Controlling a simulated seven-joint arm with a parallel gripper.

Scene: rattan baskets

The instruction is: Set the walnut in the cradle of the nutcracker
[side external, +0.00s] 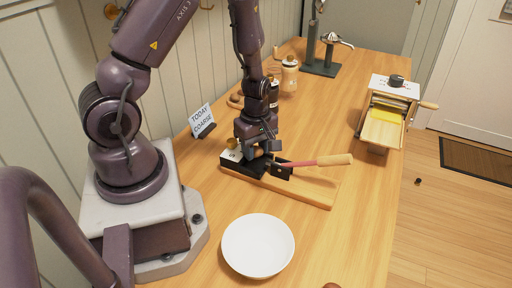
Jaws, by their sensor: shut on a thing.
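The nutcracker (283,172) is a black body fixed on a wooden board, with a red lever ending in a pale wooden handle that points right. My gripper (259,151) is low over the left part of the nutcracker, pointing down. It is shut on the walnut (258,153), which shows only as a small brown patch between the fingers. The fingers and arm hide most of the cradle, so I cannot tell whether the walnut touches it.
An empty white plate (258,246) lies in front of the board. A small sign (202,120) stands at left behind it, with jars (289,74) farther back. A press-like device with a yellow sheet (384,120) stands at right. A brown object (331,285) is cut off at the bottom.

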